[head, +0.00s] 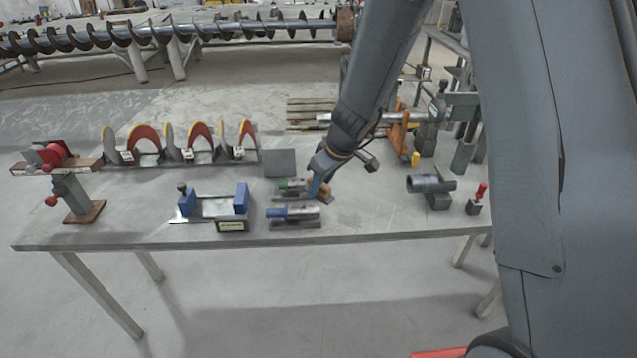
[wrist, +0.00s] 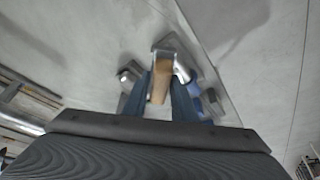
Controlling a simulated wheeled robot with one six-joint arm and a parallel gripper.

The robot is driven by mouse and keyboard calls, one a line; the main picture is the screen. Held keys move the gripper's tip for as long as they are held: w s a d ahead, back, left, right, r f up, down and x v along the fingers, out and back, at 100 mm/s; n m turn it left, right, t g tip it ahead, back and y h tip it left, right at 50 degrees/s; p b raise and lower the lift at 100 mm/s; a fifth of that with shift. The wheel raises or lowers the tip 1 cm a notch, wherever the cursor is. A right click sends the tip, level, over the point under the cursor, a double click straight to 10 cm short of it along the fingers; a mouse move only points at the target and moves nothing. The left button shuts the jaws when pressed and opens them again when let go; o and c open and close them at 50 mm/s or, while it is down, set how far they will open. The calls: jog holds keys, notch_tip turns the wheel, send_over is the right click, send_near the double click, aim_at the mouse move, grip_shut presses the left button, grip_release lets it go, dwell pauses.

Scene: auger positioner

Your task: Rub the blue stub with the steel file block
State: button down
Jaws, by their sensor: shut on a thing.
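The blue stub (head: 277,212) sticks out of the left end of a grey metal cylinder on a low base near the table's front edge. A similar piece with a green stub (head: 287,184) lies just behind it. My gripper (head: 320,189) is at the right end of these two pieces. It is shut on a block with a tan part, seen between the fingers in the wrist view (wrist: 160,82), with bright steel beyond; I take it as the steel file block (wrist: 174,55). A patch of blue (wrist: 194,88) shows right of the fingers. Contact with either piece cannot be told.
A blue-ended fixture (head: 218,207) stands to the left and an upright grey plate (head: 279,163) behind. A grey tube on a stand (head: 430,184) and a red-topped tool (head: 479,195) are to the right. The table's front strip (head: 380,227) is clear.

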aim_at(319, 196)
notch_tip(319, 196, down, 4)
jog(key=shift+r+b, duration=0.15)
jog(key=shift+b, duration=1.05)
jog(key=shift+s+a+p, duration=0.1)
jog(key=shift+a+p, duration=0.75)
jog(key=shift+a, duration=0.2)
jog(key=shift+a+p, duration=0.85)
jog(key=shift+a, duration=0.2)
jog(key=shift+p, duration=0.4)
jog(key=shift+d+f+b, duration=0.35)
jog(key=shift+d+b, duration=0.55)
jog(key=shift+b, duration=0.05)
jog(key=shift+d+b, duration=0.8)
jog(key=shift+d, duration=0.35)
jog(key=shift+d+r+p, duration=0.1)
jog(key=shift+r+p, duration=0.25)
jog(key=shift+p, duration=0.05)
jog(key=shift+w+r+p, duration=0.2)
jog(key=shift+r+p, duration=0.2)
jog(key=shift+r, duration=0.7)
jog(key=shift+s+r+p, duration=0.2)
jog(key=shift+r+p, duration=0.15)
jog(key=shift+w+r+p, duration=0.1)
jog(key=shift+r+p, duration=1.8)
jog(key=shift+r, duration=0.55)
